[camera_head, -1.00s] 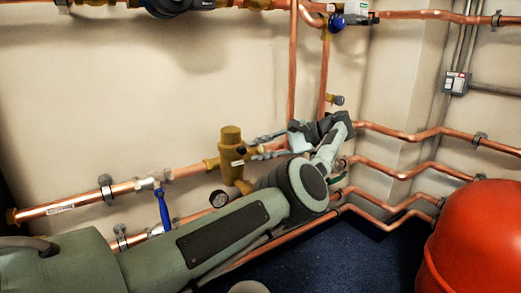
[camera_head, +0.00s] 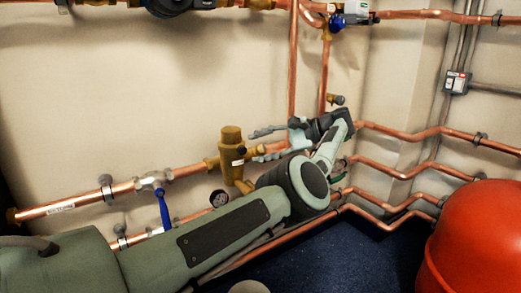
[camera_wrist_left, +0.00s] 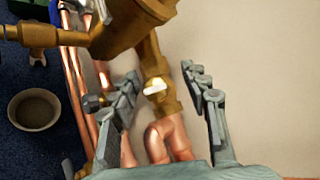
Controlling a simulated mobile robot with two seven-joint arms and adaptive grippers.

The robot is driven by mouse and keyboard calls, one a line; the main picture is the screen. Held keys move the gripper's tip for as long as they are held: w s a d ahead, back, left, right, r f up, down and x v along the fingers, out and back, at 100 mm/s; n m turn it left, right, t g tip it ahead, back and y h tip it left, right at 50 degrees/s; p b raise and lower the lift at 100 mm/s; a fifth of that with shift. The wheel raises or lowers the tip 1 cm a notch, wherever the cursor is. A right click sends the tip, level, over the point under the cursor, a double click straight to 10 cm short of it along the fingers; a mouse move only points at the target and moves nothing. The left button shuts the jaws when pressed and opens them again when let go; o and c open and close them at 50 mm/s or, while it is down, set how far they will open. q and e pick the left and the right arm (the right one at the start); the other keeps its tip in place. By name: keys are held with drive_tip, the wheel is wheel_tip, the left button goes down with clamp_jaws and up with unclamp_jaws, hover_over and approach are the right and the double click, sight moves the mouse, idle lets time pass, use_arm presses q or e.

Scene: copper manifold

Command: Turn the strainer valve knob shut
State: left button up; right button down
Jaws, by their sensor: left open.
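The brass strainer valve body (camera_head: 231,143) is on the lower copper pipe, left of my left gripper (camera_head: 257,146) in the head view. My left gripper is open, its two fingers apart and pointing left toward the brass body. In the left wrist view, the left gripper (camera_wrist_left: 160,74) has one finger on each side of a brass fitting (camera_wrist_left: 168,107). A small pale piece (camera_wrist_left: 155,87) on that fitting lies between the fingertips; I cannot tell for sure that it is the knob. No contact can be made out. My right gripper is not in view.
Copper pipes (camera_head: 400,174) run along the wall at right. A red tank (camera_head: 482,245) stands at lower right.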

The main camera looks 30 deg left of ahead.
sight(261, 146)
use_arm(q)
wheel_tip(261, 146, up, 9)
drive_tip(key=shift+f, duration=0.15)
drive_tip(key=shift+r, duration=0.4)
drive_tip(key=shift+s+f, duration=0.1)
drive_tip(key=shift+f, duration=0.05)
